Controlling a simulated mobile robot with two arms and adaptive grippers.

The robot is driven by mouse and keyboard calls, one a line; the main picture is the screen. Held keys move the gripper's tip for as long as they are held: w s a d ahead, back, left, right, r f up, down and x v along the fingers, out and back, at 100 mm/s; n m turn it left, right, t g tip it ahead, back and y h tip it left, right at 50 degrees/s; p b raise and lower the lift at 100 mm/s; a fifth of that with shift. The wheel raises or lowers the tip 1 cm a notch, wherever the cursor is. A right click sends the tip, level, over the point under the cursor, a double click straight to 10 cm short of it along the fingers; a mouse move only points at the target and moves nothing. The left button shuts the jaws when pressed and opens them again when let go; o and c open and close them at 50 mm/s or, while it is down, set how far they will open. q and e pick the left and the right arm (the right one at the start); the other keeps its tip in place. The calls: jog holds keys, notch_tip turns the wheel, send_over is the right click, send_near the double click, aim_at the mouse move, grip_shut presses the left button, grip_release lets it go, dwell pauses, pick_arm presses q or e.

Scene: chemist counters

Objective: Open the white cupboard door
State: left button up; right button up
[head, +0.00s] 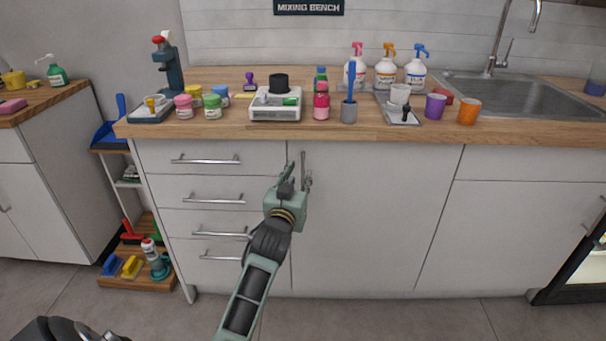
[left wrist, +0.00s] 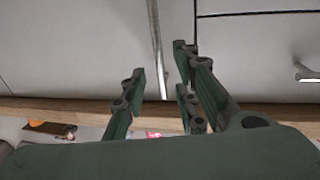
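The white cupboard door (head: 375,215) is a flat panel right of the drawer stack, below the wooden worktop. It looks shut. Its vertical metal handle (head: 303,160) is near its upper left edge, partly hidden by my gripper. My left gripper (head: 294,178) is in front of this edge, at the handle. In the left wrist view my left gripper (left wrist: 159,68) has its fingers spread apart, and the handle (left wrist: 156,45) appears in the gap between them. The fingers do not look closed on it; whether one touches it I cannot tell. My right gripper is out of view.
Drawers with horizontal handles (head: 213,198) are left of the door. The worktop (head: 420,130) above carries bottles, jars, cups and a scale (head: 276,105). A low shelf (head: 135,275) with cleaning items stands at the left. The floor before the door is clear.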

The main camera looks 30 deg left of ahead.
aim_at(303, 171)
pick_arm(q)
jog(key=x, duration=0.4)
jog(key=shift+f+b, duration=0.2)
jog(key=shift+b, duration=0.1)
jog(key=shift+w+a, duration=0.15)
jog(key=shift+w, duration=0.25)
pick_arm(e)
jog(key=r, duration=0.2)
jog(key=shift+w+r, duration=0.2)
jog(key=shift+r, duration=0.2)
pick_arm(q)
grip_shut()
